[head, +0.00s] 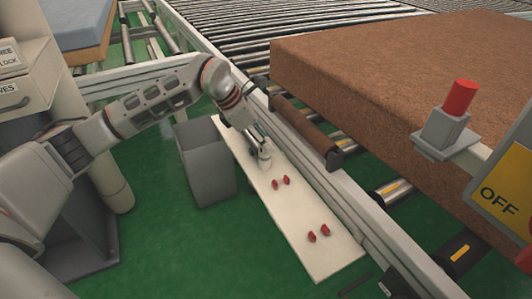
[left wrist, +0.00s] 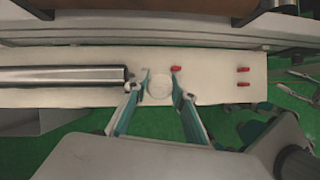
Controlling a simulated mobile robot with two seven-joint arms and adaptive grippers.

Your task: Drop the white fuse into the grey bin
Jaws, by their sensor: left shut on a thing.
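The white fuse (head: 265,158) is a short pale cylinder at the far half of a narrow cream board (head: 300,215). In the left wrist view its round end (left wrist: 160,88) shows between the two fingertips. My left gripper (head: 258,140) reaches down over it and is shut on it. The fuse looks upright; I cannot tell whether it touches the board. The grey bin (head: 205,165) is an open, tall box on the green floor, just left of the board and the gripper. Its bottom is hidden.
Several small red pieces (head: 311,236) lie on the board, one close to the fuse in the left wrist view (left wrist: 176,69). A metal cylinder (left wrist: 65,77) lies on the board there. A conveyor with a large brown mattress (head: 390,75) borders the board's right.

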